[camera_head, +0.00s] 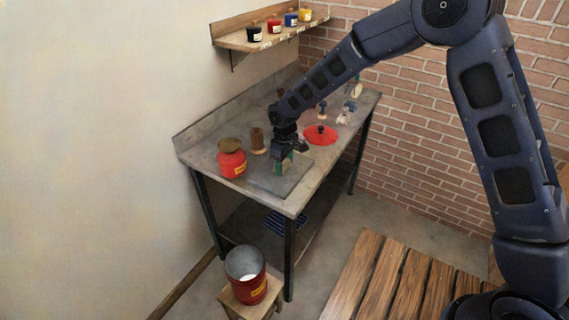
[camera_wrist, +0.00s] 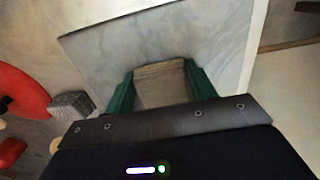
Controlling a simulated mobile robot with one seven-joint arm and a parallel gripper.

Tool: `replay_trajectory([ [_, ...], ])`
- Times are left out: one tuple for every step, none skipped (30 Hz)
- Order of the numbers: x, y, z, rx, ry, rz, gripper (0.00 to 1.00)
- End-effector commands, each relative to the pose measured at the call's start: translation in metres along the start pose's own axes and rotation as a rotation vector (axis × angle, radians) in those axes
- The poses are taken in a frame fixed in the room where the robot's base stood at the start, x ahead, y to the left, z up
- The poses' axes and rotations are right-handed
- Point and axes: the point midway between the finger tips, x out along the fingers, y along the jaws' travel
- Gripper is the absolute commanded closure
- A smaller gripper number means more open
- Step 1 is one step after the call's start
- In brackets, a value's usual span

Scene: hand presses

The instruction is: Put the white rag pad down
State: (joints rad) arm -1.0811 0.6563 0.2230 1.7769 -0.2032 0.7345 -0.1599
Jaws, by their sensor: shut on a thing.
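My gripper (camera_head: 284,165) reaches down over the grey slab (camera_head: 262,186) at the table's front. In the wrist view its green fingers (camera_wrist: 160,88) are shut on a pale, tan-grey pad (camera_wrist: 160,82), which I take to be the white rag pad. The pad looks greyish rather than clean white. The grey slab (camera_wrist: 185,35) lies beyond the fingertips in the wrist view. Whether the pad touches the slab I cannot tell. In the head view the pad is small and mostly hidden by the fingers.
A red can (camera_head: 232,163) and a brown cylinder (camera_head: 257,141) stand left of the gripper. A red disc with a dark knob (camera_head: 320,136) lies to the right, with small items behind it. A red bucket (camera_head: 250,285) stands on a stool below. Jars sit on the wall shelf (camera_head: 255,43).

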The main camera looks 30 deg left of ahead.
Motion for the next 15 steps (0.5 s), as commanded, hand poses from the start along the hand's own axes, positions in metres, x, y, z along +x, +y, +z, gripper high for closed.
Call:
replay_trajectory([
  [0.0002, 0.0002, -0.0002, 0.0, 0.001, 0.0, 0.69],
  [0.0, 0.0002, -0.0003, 0.0, 0.001, 0.001, 0.69],
  [-0.0002, 0.0003, -0.0003, 0.0, 0.001, 0.001, 0.69],
  [-0.0003, 0.0003, -0.0003, 0.0, 0.001, 0.001, 0.69],
  [-0.0003, 0.0003, -0.0003, 0.0, 0.001, 0.001, 0.69],
  [-0.0002, 0.0003, -0.0003, 0.0, 0.001, 0.001, 0.69],
  [0.0, 0.0004, -0.0003, 0.0, 0.001, 0.001, 0.69],
  [0.0006, 0.0004, -0.0002, 0.0, 0.001, 0.0, 0.69],
  [0.0017, 0.0004, -0.0002, 0.0, 0.001, 0.0, 0.69],
  [0.0024, 0.0004, -0.0002, 0.0, 0.001, 0.0, 0.69],
  [0.0023, 0.0004, -0.0003, 0.0, 0.001, 0.001, 0.4],
  [0.0021, 0.0005, -0.0003, 0.0, 0.001, 0.001, 0.33],
  [0.0021, 0.0005, -0.0003, 0.0, 0.001, 0.001, 0.27],
  [0.0021, 0.0005, -0.0003, 0.0, 0.001, 0.001, 0.22],
  [0.0021, 0.0004, -0.0003, 0.0, 0.001, 0.001, 0.22],
])
